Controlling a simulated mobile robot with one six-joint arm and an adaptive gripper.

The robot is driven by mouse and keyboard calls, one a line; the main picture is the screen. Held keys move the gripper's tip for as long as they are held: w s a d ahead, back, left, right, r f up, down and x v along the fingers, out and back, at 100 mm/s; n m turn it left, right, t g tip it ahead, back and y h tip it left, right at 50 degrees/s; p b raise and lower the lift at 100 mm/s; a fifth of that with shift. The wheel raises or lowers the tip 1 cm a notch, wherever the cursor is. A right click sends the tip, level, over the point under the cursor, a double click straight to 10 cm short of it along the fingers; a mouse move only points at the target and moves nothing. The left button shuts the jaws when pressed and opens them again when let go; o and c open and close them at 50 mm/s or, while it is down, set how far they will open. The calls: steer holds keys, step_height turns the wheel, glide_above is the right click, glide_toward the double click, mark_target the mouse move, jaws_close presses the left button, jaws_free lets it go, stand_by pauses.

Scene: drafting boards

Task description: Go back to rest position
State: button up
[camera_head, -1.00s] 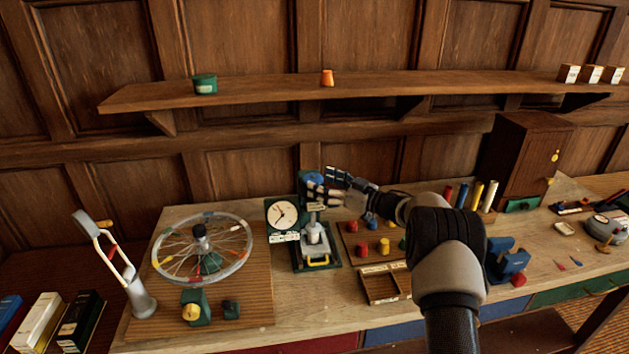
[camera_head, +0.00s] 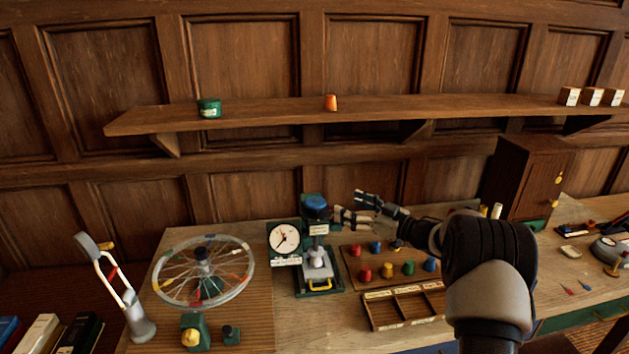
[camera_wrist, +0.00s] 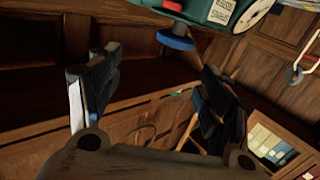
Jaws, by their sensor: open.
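My gripper (camera_head: 362,206) is open and empty. It is raised above the workbench (camera_head: 345,332), just right of the green press-like device with a blue knob (camera_head: 316,205) and a round white dial (camera_head: 284,238). In the wrist view my gripper's two fingers (camera_wrist: 150,95) stand well apart with nothing between them. The green device with its blue part (camera_wrist: 177,40) shows above and beyond the fingers there. My arm comes in from the lower right in the head view and hides part of the bench.
A spoked wheel (camera_head: 170,290) lies on a ribbed mat at left, beside a crutch-like stand (camera_head: 120,290). Several coloured pegs stand on a board (camera_head: 350,258), behind an empty divided wooden tray (camera_head: 372,318). A wooden cabinet (camera_head: 528,175) stands right. A shelf (camera_head: 260,114) runs above.

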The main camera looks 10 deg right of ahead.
steer(key=s+d+r+m+t+h, duration=0.25)
steer(key=r+m+h, duration=0.25)
steer(key=r+h, duration=0.8)
steer(key=s+r+m+g, duration=0.2)
steer(key=s+r, duration=0.2)
steer(key=s, duration=0.5)
steer(key=s+a+f+g, duration=0.3)
steer(key=s+f, duration=0.1)
steer(key=s, duration=0.9)
steer(key=s+a+f+m+g+y, duration=0.1)
steer(key=s+a+f+g, duration=0.2)
steer(key=s, duration=0.9)
steer(key=s+a+f+g, duration=0.3)
steer(key=s+a+f, duration=0.2)
steer(key=s, duration=0.8)
steer(key=shift+s+a+f+m+b, duration=0.25)
steer(key=shift+s+f+m+b, duration=0.1)
steer(key=shift+f, duration=0.35)
steer(key=shift+w, duration=0.1)
steer(key=shift+c, duration=0.2)
